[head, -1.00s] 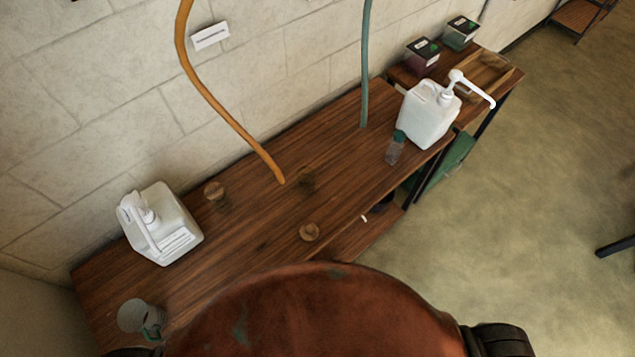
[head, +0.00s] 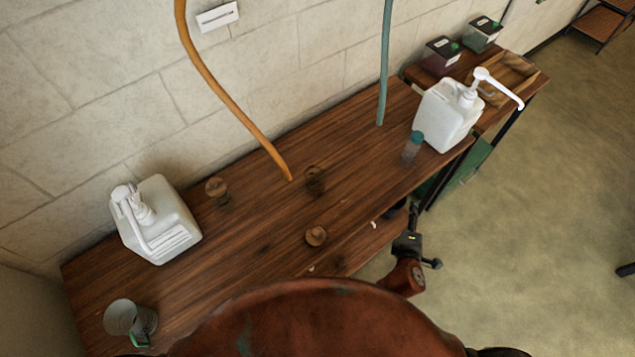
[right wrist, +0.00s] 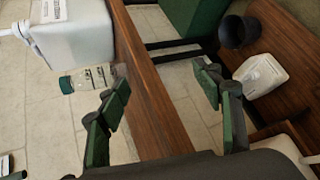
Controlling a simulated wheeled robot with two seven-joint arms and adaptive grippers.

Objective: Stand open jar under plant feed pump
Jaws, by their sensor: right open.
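Two white pump buckets stand on the wooden bench: one (head: 165,225) at the left, one (head: 447,117) at the right end with its spout pointing right. Their labels are not readable. A clear jar with a teal lid (head: 412,147) stands beside the right bucket; it also shows in the right wrist view (right wrist: 88,79). A clear vessel (head: 119,317) with a green part stands at the bench's left front. Which is the open jar I cannot tell. My right gripper (head: 411,214) is at the bench's front edge, open and empty in the right wrist view (right wrist: 163,76). My left gripper is out of view.
Small brown round pieces (head: 316,236) sit mid-bench. An orange hose (head: 225,98) and a teal hose (head: 384,65) hang over it. A side table at the right holds dark containers (head: 442,56). A white jug (right wrist: 262,75) and dark cup (right wrist: 238,31) are below the bench.

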